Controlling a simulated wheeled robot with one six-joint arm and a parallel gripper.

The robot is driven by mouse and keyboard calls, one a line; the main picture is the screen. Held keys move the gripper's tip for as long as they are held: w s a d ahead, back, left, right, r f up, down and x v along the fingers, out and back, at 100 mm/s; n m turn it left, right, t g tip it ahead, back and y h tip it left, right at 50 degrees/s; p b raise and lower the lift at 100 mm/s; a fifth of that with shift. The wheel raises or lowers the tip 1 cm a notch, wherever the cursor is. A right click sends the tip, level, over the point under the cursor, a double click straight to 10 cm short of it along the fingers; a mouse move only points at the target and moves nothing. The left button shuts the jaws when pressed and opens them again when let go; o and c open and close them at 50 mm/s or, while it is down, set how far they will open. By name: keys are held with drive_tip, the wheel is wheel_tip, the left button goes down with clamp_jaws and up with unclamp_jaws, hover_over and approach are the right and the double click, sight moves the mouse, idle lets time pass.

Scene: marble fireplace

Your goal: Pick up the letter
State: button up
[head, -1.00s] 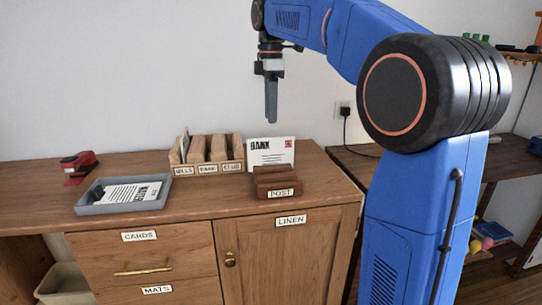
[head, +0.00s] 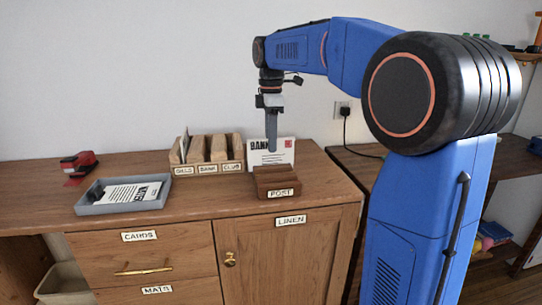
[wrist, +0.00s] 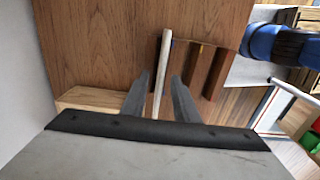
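A white letter (head: 285,150) marked BANK, with a red stamp, stands upright in the brown wooden POST holder (head: 276,193) on the cabinet top. My gripper (head: 271,148) points straight down in front of or over the letter's left half in the head view. In the wrist view the letter shows edge-on as a thin pale strip (wrist: 162,75) between the two fingers of my gripper (wrist: 160,78). The fingers are open, with a gap on each side of the strip. A second letter (head: 132,193), marked WATER, lies in the grey tray (head: 88,208) at left.
A wooden sorter (head: 207,168) with labelled slots, one holding a paper, stands just left of the letter. A red and black stapler-like object (head: 78,166) sits at the back left. A wall socket with a black plug (head: 345,111) is at right. Clear wood lies in front of the tray.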

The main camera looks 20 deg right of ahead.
clamp_jaws()
